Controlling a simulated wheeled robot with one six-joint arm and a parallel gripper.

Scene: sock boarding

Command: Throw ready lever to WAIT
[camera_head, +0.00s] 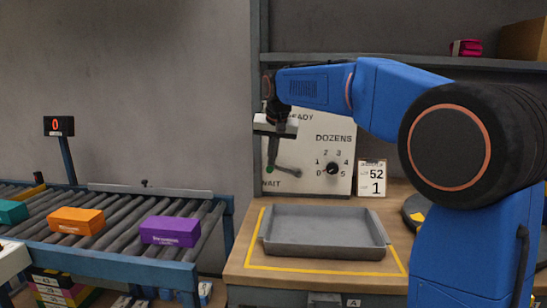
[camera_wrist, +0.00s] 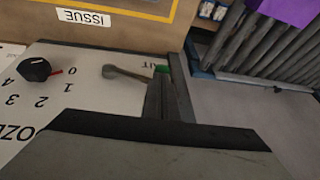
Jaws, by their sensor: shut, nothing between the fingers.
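The white panel (camera_head: 310,115) stands upright at the back, with READY at its top, WAIT at its bottom left and a DOZENS dial (camera_head: 332,168). The ready lever (camera_head: 290,169) is a grey arm low on the panel, slanting right and slightly down to its rounded end. The lever also shows in the wrist view (camera_wrist: 128,76). My gripper (camera_head: 272,158) is shut and empty at the lever's left end, and its fingers (camera_wrist: 166,88) hide that end. I cannot tell whether they touch it. A green spot (camera_wrist: 161,69) shows beside the fingertips, near WAIT.
A grey tray (camera_head: 325,240) lies on the bench inside a yellow outline below the panel. A card reading 52 and 1 (camera_head: 372,178) stands right of the panel. A roller conveyor (camera_head: 110,235) with teal, orange and purple boxes runs at the left. A shelf (camera_head: 400,62) spans above.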

